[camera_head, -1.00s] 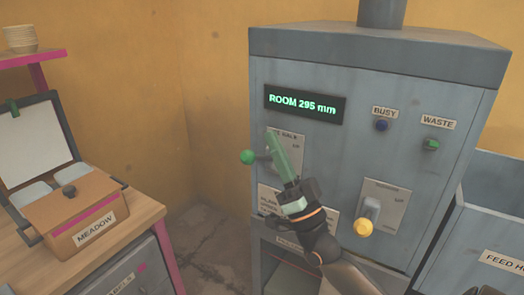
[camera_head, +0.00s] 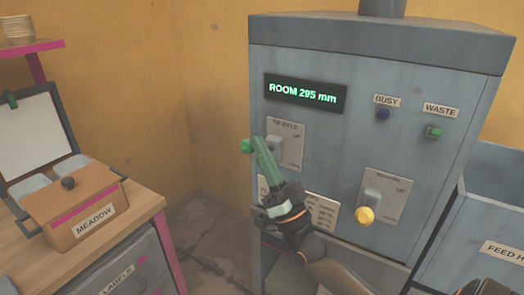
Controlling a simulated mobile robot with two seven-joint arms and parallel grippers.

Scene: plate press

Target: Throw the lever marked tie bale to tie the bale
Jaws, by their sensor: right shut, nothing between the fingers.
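The press (camera_head: 330,140) stands at centre right. Its plate marked TIE BALE (camera_head: 291,150) carries a lever with a green ball knob (camera_head: 246,146), which sticks out to the left of the plate. My right gripper (camera_head: 260,145) is shut and empty, with its green fingers pointing up and their tips just right of the knob. I cannot tell whether they touch it. The fingers hide part of the lever's shaft.
A second lever with a yellow knob (camera_head: 364,215) is on a plate to the lower right. The display (camera_head: 305,93) reads ROOM 295 mm. A wooden counter (camera_head: 140,205) stands left, with floor between.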

